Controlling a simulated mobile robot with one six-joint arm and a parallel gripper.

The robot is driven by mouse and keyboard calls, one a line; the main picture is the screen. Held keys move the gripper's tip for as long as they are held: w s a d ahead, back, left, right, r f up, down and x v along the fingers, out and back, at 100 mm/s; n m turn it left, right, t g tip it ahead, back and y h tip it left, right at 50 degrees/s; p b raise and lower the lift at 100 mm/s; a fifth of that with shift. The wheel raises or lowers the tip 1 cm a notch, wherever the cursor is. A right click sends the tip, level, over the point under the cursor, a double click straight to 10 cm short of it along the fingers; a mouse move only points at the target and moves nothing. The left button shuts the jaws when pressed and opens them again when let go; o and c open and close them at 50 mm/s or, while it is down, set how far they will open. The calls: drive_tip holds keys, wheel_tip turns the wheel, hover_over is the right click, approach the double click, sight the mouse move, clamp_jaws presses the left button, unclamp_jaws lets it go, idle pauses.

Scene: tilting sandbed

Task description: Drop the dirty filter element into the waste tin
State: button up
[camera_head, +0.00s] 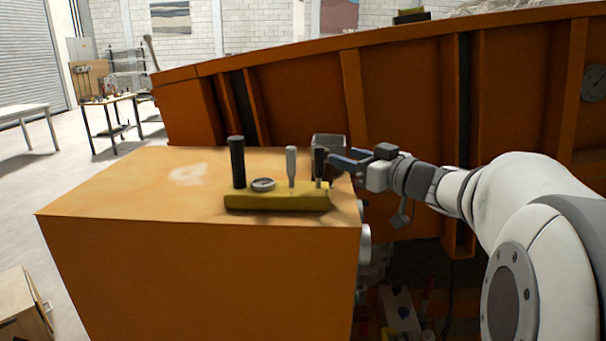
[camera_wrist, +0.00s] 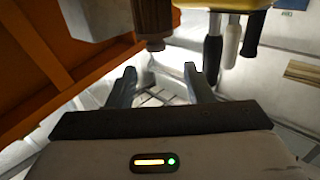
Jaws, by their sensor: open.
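A brown ribbed cylinder, apparently the dirty filter element (camera_wrist: 152,18), shows at the top of the wrist view, which looks upside down. It lines up with the gap between my fingers but is not between the tips. I cannot pick it out in the head view. A grey open box, apparently the waste tin (camera_head: 326,139), stands on the orange cabinet behind the tool holder; a grey block (camera_wrist: 95,16) left of the filter in the wrist view looks like it. My gripper (camera_head: 340,159) is open and empty at the cabinet's right end, seen in the wrist view too (camera_wrist: 159,68).
A yellow holder (camera_head: 275,199) with upright black and grey handles lies on the cabinet (camera_head: 120,195), close to my gripper's near side. The orange sandbed wall (camera_head: 290,100) rises behind. The cabinet top's left part is clear.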

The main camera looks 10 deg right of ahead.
sight(327, 151)
drive_tip(key=x, duration=0.3)
drive_tip(key=p+x, duration=0.1)
drive_tip(key=x, duration=0.2)
drive_tip(key=shift+w+d+f, duration=0.15)
drive_tip(key=shift+w+f, duration=0.05)
drive_tip(key=shift+c, duration=0.5)
clamp_jaws()
